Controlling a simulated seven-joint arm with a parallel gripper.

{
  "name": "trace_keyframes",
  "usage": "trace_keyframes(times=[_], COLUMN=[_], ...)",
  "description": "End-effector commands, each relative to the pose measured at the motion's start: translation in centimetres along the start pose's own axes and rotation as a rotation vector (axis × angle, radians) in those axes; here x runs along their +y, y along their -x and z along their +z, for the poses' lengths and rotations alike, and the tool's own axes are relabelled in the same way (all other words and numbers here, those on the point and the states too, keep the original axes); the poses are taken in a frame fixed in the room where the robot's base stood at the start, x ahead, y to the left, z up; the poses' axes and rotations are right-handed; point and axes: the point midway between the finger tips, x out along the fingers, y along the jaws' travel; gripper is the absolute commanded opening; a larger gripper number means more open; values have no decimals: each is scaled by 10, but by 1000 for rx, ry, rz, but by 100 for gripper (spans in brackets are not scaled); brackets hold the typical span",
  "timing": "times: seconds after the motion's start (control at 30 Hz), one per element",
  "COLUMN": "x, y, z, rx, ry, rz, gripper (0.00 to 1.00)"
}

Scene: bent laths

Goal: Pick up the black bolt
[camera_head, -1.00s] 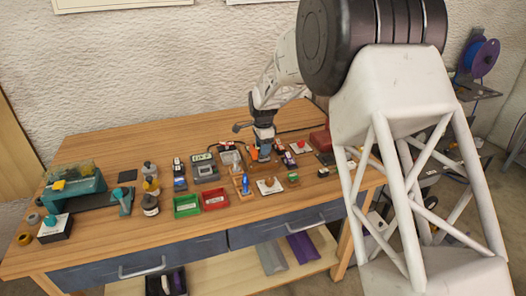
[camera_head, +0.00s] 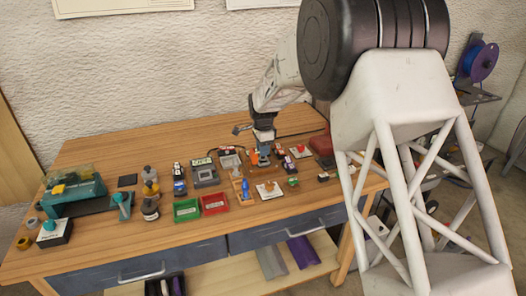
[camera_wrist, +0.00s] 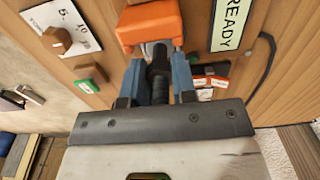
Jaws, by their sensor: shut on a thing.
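My gripper (camera_wrist: 158,68) shows in the wrist view with two blue fingers. It is shut on the black bolt (camera_wrist: 158,82), a dark ribbed shaft between the fingers. An orange block (camera_wrist: 150,22) lies just beyond the fingertips; I cannot tell whether the bolt touches it. In the head view my gripper (camera_head: 264,142) points down low over the bench, beside the orange block (camera_head: 254,158). The bolt is too small to make out there.
The wooden bench (camera_head: 110,155) is crowded around my gripper. A green bin (camera_head: 186,209) and a red bin (camera_head: 215,203) stand in front, to the left. A plate with a knob (camera_head: 268,189) is close in front. The back left of the bench is clear.

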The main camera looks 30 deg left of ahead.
Motion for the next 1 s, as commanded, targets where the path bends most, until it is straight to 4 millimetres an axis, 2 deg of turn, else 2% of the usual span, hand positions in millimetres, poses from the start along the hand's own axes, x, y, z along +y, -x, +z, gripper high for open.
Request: trace_keyframes(times=[0.23,0.47,1.0], x=[0,28,106], y=[30,31,38], z=[0,4,15], rx=[0,0,0], ry=[0,0,0], rz=[-2,-1,-1], gripper=[0,0,0])
